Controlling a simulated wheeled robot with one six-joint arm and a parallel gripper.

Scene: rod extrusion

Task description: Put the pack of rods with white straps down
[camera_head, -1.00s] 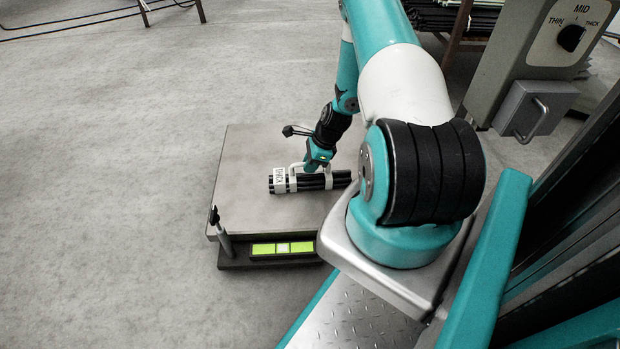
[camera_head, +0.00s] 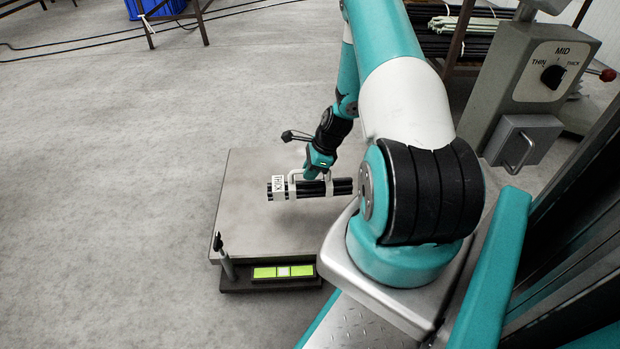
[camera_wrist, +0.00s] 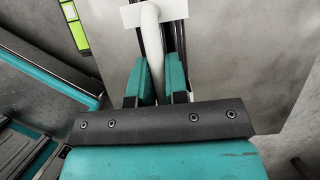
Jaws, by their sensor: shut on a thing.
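The pack of black rods (camera_head: 314,190) has white straps, a white label reading THICK, and a white handle (camera_head: 296,174) on top. My gripper (camera_head: 313,173) is shut on the handle. The pack lies roughly level across the picture, over the grey platform (camera_head: 260,225) of a scale; it looks lifted off the plate, though the gap is hard to judge. In the wrist view, the handle (camera_wrist: 152,45) stands between the two teal fingers (camera_wrist: 158,78), with dark rods behind it. The right end of the pack is close to my arm's outline in the head view.
The scale's front has a green-and-white indicator (camera_head: 284,271) and a short post (camera_head: 224,256) at its left corner. A panel with a THIN–MID–THICK knob (camera_head: 552,76) stands at right. A rack with rods (camera_head: 465,22) is behind. The floor at left is clear.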

